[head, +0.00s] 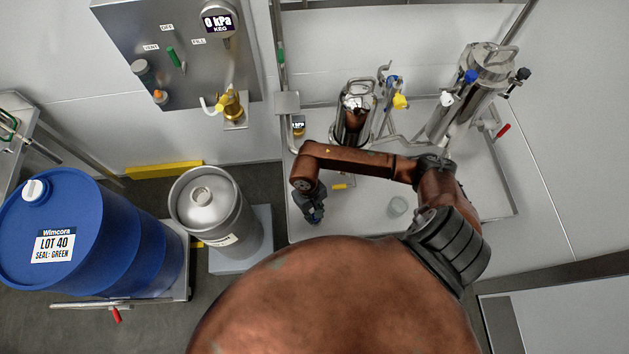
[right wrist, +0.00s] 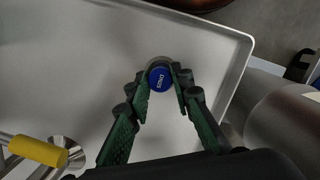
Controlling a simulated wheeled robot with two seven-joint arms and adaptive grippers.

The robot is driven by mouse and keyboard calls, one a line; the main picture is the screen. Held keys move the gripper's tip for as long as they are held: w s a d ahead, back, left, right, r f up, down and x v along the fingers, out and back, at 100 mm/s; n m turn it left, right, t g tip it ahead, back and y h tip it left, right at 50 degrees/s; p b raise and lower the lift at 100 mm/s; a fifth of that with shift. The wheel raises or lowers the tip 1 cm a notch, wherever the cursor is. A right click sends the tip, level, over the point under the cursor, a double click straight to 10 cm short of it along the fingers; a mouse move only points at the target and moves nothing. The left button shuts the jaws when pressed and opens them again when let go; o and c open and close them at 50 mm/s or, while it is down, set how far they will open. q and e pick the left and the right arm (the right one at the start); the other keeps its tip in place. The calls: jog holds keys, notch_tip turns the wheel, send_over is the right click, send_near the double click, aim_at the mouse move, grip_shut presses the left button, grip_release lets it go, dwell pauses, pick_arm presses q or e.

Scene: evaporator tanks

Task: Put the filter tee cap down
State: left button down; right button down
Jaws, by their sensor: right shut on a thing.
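The filter tee cap (right wrist: 160,78) is a round blue cap with white lettering, between the fingertips of my right gripper (right wrist: 160,84) in the right wrist view. That gripper is shut on it. In the head view my right gripper (head: 315,213) points down over the left front part of the pale tray table (head: 360,222), and I cannot make out the cap there. In the right wrist view the tray (right wrist: 90,60) lies beneath the cap; I cannot tell whether the cap touches it. My left gripper is not in view.
Steel vessels (head: 484,75) (head: 353,118) with valves stand at the back of the tray. A keg (head: 205,205) and blue drum (head: 90,235) stand left. The tray around my right gripper looks mostly bare.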

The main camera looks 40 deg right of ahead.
jog(key=shift+f, duration=0.2)
jog(key=c, duration=1.7)
grip_release()
jog(key=shift+r, duration=0.1)
jog(key=shift+r, duration=0.1)
jog(key=r, duration=0.4)
jog(key=w+r+p, duration=0.1)
jog(key=r, duration=0.3)
jog(key=w+r+p, duration=0.1)
jog(key=r, duration=0.3)
jog(key=shift+f, duration=0.1)
